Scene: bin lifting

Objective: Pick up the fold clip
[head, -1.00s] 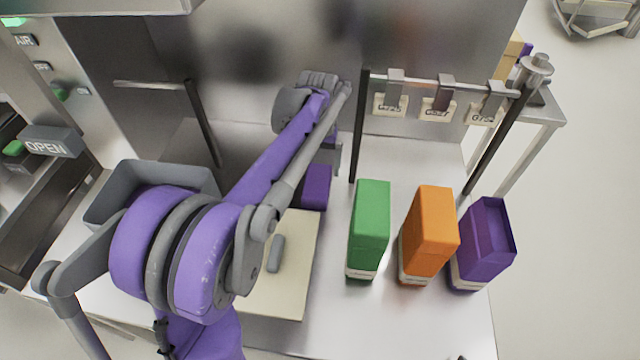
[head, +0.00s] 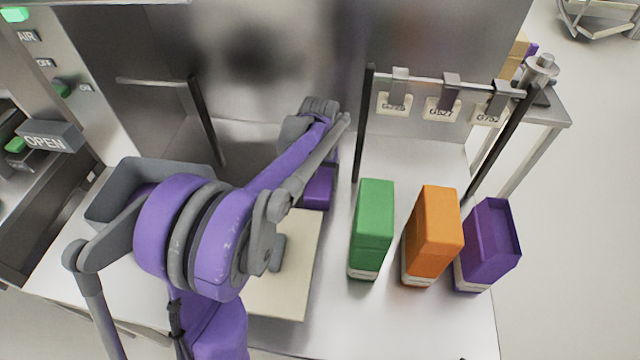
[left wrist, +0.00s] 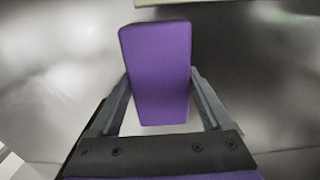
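A purple block (head: 319,188) stands at the back edge of the cream board; my arm covers part of it. In the left wrist view the purple block (left wrist: 158,75) sits between the fingers of my left gripper (left wrist: 160,76). The fingers are spread, with gaps beside the block's lower part; I cannot tell whether the tips touch it. In the head view the arm mostly hides this gripper (head: 332,160). I cannot tell for sure which is the fold clip. My right gripper is out of view.
Green (head: 372,225), orange (head: 431,235) and purple (head: 487,245) boxes stand in a row at right. Behind them a rail (head: 440,87) carries hanging tags. A grey bin (head: 105,195) is at left, partly behind my arm. The metal table is clear in front of the boxes.

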